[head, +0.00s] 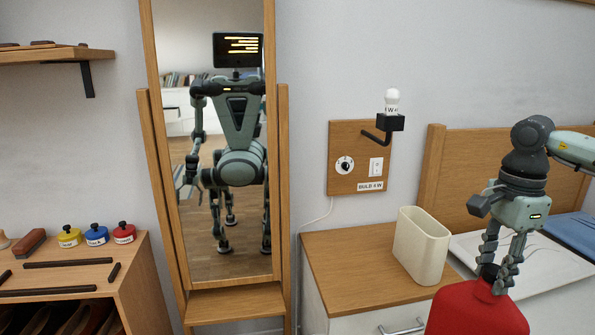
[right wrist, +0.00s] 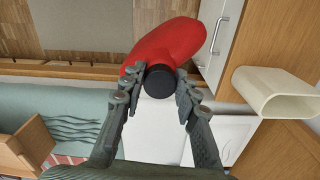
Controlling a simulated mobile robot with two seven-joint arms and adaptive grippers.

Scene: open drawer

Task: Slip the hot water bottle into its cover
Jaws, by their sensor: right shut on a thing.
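The red hot water bottle (head: 478,310) hangs neck up below my right gripper (head: 494,284), at the bottom right of the head view. The gripper's fingers are shut around its neck, just under the black cap. In the right wrist view the bottle (right wrist: 170,40) extends away from the fingers, with the black cap (right wrist: 161,82) between them. A cream, hollow, open-topped sleeve (head: 420,250), which looks like the cover, stands upright on the wooden cabinet top, left of the bottle and apart from it. It also shows in the right wrist view (right wrist: 270,92). My left gripper is not directly in view.
The cabinet top (head: 340,255) is clear left of the sleeve. A bed (head: 465,245) is behind my right arm. A bulb board (head: 350,165) is on the wall. A mirror (head: 225,265) stands left; a shelf (head: 70,270) with coloured tins is farther left.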

